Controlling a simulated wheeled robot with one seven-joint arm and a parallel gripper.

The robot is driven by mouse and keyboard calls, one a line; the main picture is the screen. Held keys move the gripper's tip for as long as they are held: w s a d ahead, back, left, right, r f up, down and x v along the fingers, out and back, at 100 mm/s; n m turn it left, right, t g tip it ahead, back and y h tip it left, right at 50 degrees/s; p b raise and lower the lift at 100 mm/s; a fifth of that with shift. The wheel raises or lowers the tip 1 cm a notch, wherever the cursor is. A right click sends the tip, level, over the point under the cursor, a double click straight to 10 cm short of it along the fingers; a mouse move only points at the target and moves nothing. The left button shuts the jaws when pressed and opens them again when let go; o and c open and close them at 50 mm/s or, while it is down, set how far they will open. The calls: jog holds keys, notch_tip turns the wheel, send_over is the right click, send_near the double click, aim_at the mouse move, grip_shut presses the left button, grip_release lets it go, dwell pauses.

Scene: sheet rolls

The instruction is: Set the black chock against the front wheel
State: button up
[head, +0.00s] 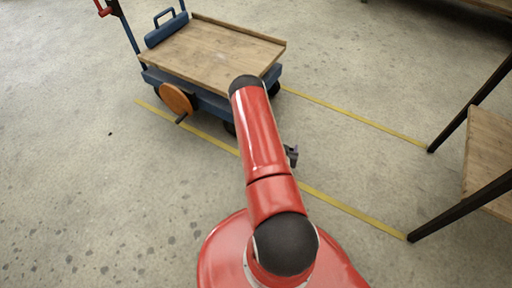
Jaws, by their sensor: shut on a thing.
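A blue cart (218,50) with a flat wooden deck stands at the top centre. A dark wheel (229,128) shows under its near corner, partly hidden by my red arm; another dark wheel (274,89) shows at the right end. Which one is the front wheel I cannot tell. My gripper (291,155) shows only as a small dark grey piece at the right edge of my arm, apart from the cart in the picture. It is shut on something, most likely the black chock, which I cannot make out. The fingertips are hidden behind the arm.
An orange-brown disc (175,98) with a dark handle sits on the cart's near side. Yellow floor lines (350,113) run from the cart towards a dark-legged rack (490,150) at the right. The concrete floor on the left is clear.

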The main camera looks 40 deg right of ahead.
jog(key=s+d, duration=0.2)
jog(key=d, duration=0.5)
jog(key=shift+m+g+h+b, duration=0.3)
jog(key=shift+m+g+b, duration=0.1)
jog(key=shift+b, duration=0.05)
jog(key=w+a, duration=0.2)
jog(key=w, duration=0.3)
jog(key=w+a, duration=0.2)
jog(key=w, duration=0.4)
jog(key=w+a, duration=0.3)
jog(key=w, duration=0.2)
jog(key=shift+w+r+b, duration=0.1)
jog(key=shift+w+b, duration=0.15)
jog(key=shift+b, duration=0.15)
jog(key=f, duration=0.4)
jog(key=w+f+b, duration=0.1)
jog(key=f, duration=0.2)
jog(key=shift+a, duration=0.2)
jog(key=shift+c, duration=0.7)
jog(key=o, duration=1.5)
jog(key=shift+a, duration=0.1)
